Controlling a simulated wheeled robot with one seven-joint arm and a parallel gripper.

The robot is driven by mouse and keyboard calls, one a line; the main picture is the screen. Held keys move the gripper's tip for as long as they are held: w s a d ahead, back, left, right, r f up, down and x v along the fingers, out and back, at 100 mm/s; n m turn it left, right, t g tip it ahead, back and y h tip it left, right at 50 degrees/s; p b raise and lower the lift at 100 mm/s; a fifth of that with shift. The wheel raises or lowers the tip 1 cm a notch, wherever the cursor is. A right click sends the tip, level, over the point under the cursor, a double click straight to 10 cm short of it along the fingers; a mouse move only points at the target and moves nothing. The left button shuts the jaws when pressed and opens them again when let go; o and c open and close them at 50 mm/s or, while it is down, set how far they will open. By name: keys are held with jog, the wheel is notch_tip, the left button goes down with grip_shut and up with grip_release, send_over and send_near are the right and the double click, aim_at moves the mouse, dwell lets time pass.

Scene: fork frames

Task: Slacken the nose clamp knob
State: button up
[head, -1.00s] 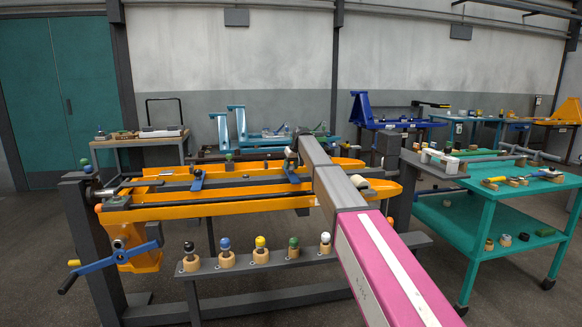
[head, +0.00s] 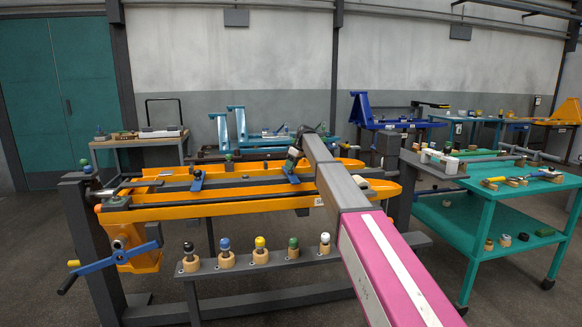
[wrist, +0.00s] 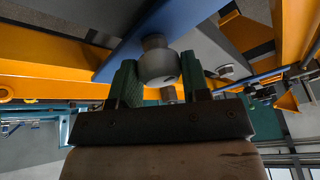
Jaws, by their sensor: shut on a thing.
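The nose clamp knob (wrist: 159,66) is a grey round knob on a stem below a blue clamp bar (wrist: 178,25), as the wrist view frames it. My gripper (wrist: 160,78) has its two green fingers on either side of the knob and is shut on it. In the head view my gripper (head: 293,160) is small and partly hidden by my arm, at the blue clamp bar (head: 290,175) on the orange fork frame (head: 230,207). The knob itself cannot be made out there.
A second blue bar (head: 198,181) sits further left on the frame. A rail (head: 250,262) in front carries several knobs with coloured tops. A teal cart (head: 480,188) stands at the right. Other benches stand behind.

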jog(key=shift+f, duration=0.1)
dwell(0.4)
jog(key=o, duration=0.9)
jog(key=shift+o, duration=0.2)
jog(key=v, duration=1.1)
